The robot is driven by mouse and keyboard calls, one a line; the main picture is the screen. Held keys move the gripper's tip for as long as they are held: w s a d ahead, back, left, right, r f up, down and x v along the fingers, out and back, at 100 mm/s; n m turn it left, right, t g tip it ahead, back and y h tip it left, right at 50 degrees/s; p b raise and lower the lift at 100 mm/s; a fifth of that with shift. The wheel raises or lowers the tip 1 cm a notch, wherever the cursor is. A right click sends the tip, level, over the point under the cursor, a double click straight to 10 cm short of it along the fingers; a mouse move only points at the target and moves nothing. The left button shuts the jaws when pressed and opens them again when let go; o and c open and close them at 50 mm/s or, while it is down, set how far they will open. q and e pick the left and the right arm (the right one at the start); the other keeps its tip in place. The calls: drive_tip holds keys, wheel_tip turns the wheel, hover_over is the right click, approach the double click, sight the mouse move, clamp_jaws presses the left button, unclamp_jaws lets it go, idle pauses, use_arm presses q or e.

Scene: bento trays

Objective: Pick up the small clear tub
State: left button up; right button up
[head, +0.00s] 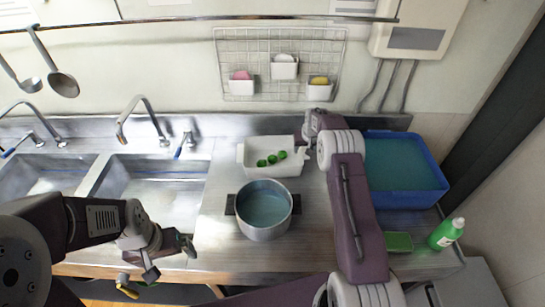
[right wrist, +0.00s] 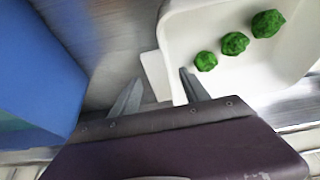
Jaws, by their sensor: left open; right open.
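A small white tub (head: 256,169) with several green pieces in it stands on the steel counter behind the pot. It looks white, not clear; I see no other tub that is plainly clear. In the right wrist view the tub (right wrist: 205,82) fills the upper right, with a handle tab (right wrist: 153,75) on its near side. My right gripper (right wrist: 158,92) is open at that end, one finger on each side of the tab and rim. In the head view my right gripper (head: 306,152) is at the tub's right end. My left gripper (head: 186,246) is open and empty near the counter's front edge.
A pot (head: 266,231) of bluish liquid stands in front of the tub. A blue bin (head: 432,196) with liquid is close to the right; it also shows in the right wrist view (right wrist: 40,60). A green sponge (head: 398,242) and green bottle (head: 446,233) are at front right. Sinks (head: 150,190) lie left.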

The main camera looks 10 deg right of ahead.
drive_tip(key=shift+w, duration=0.1)
drive_tip(key=shift+r, duration=0.1)
drive_tip(key=c, duration=0.9)
clamp_jaws()
drive_tip(key=shift+s, duration=0.2)
